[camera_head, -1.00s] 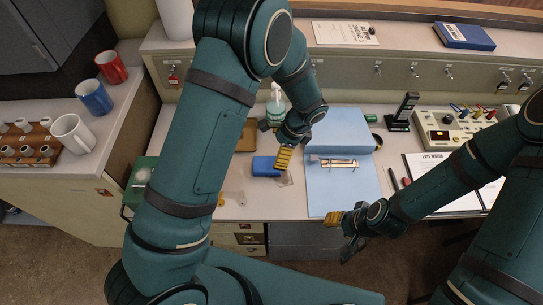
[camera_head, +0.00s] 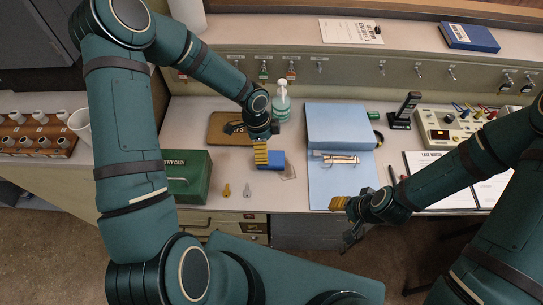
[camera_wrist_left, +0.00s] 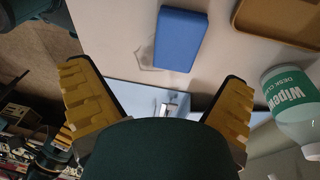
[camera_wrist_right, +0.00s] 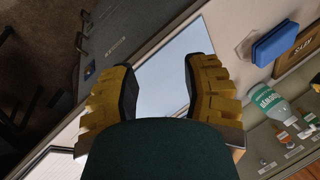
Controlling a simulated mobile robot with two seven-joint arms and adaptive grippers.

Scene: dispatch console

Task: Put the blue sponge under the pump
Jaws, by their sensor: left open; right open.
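The blue sponge (camera_head: 277,158) lies flat on the desk, partly hidden behind my left gripper in the head view. It shows fully in the left wrist view (camera_wrist_left: 181,38). The pump bottle (camera_head: 282,104), clear with a green label and white pump top, stands upright behind the sponge; it is at the right in the left wrist view (camera_wrist_left: 294,108). My left gripper (camera_head: 261,155) is open and empty, above the desk at the sponge's left side in the head view. My right gripper (camera_head: 343,205) is open and empty near the desk's front edge, by the blue folder.
A brown tray (camera_head: 220,128) lies left of the bottle. A green box (camera_head: 190,178) and two small keys (camera_head: 227,190) are at the front left. A blue folder (camera_head: 338,125) lies open right of the sponge. A console (camera_head: 450,125) and papers are farther right.

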